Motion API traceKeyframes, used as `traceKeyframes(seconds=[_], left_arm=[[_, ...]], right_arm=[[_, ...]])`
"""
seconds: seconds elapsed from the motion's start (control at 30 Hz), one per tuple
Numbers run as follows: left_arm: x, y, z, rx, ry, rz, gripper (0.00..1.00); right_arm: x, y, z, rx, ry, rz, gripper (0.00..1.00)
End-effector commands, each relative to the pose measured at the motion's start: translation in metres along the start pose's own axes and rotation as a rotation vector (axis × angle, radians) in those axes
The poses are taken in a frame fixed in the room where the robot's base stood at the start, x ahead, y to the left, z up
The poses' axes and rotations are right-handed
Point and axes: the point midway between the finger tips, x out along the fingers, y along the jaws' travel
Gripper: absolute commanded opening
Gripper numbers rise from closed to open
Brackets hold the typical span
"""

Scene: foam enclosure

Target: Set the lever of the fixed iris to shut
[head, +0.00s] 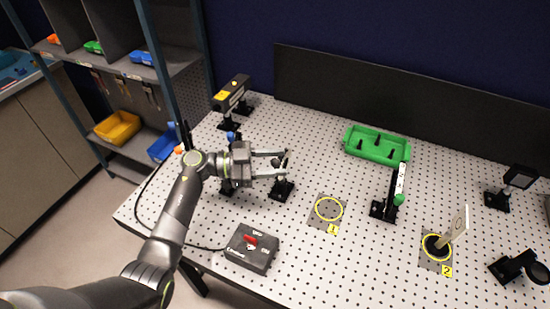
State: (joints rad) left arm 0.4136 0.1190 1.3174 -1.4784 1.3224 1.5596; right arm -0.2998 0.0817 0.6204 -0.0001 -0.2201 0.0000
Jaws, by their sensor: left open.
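My left gripper (285,162) is open over the left part of the perforated table, with its fingers pointing right. A small dark post-mounted optic (283,188) stands at the fingertips on a black base. It looks like the fixed iris, but its upper part is partly covered by the fingers. I cannot make out its lever or how it is set. I cannot tell whether the fingers touch it. Another black mount (228,187) is mostly hidden behind my gripper. My right gripper is not in view.
A control box (251,249) with a red switch sits at the front. A green tray (377,145) lies at the back. A green-knobbed mount (384,211) stands right of an empty yellow ring (329,209). A yellow-marked device (232,93) is at back left.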

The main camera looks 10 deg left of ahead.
Motion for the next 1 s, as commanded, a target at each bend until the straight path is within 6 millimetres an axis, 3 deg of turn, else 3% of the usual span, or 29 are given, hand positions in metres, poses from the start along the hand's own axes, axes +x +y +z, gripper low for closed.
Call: traceKeyframes(seconds=[0.33,0.67,1.0], left_arm=[[0.0034,0.0002,0.0002,0.000,0.000,0.000,0.41],[0.0031,0.0002,0.0003,-0.001,0.000,0.000,0.00],[0.0033,-0.0008,-0.0019,-0.011,-0.005,0.001,0.00]], right_arm=[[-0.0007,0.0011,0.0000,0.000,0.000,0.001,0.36],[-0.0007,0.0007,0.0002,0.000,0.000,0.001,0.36],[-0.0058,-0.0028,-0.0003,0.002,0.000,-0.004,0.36]])
